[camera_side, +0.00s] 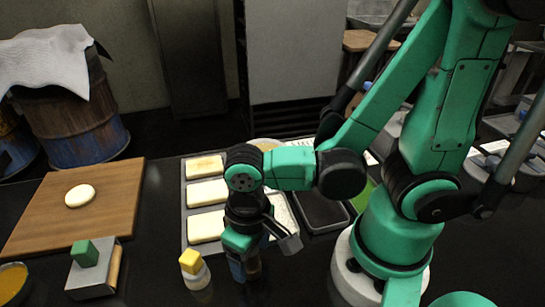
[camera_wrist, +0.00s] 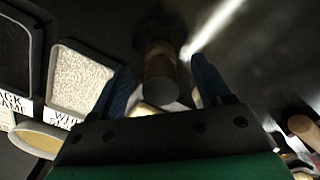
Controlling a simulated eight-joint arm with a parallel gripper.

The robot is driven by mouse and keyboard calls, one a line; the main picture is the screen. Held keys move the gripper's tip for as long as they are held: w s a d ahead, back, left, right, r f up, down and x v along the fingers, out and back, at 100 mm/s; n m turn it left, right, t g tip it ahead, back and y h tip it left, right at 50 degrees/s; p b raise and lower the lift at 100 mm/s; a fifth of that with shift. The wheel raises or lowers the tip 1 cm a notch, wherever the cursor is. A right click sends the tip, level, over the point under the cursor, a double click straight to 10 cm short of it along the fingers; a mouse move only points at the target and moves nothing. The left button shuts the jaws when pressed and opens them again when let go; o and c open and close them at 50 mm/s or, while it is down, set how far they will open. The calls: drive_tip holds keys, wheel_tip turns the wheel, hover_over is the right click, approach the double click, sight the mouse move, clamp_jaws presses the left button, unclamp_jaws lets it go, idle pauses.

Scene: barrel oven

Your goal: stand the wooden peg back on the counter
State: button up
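A brown cylinder, which looks like the wooden peg (camera_wrist: 160,66), shows between my two blue fingers in the wrist view, with a gap on either side of it. In the side view the peg (camera_side: 253,269) is a dark brown shape just right of my fingers, low over the black counter (camera_side: 300,275). It looks roughly upright there, but my fingers partly hide it and I cannot tell whether its base rests on the counter. My gripper (camera_side: 240,268) points down and is open around the peg; its fingers also show in the wrist view (camera_wrist: 160,85).

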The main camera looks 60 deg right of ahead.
drive_tip(key=shift+r, duration=2.75)
drive_tip(key=w+d+r+t, duration=0.5)
drive_tip(key=w+d+t, duration=0.2)
drive_tip(key=w+d, duration=0.1)
drive_tip(key=shift+d, duration=0.65)
drive_tip(key=shift+w, duration=0.1)
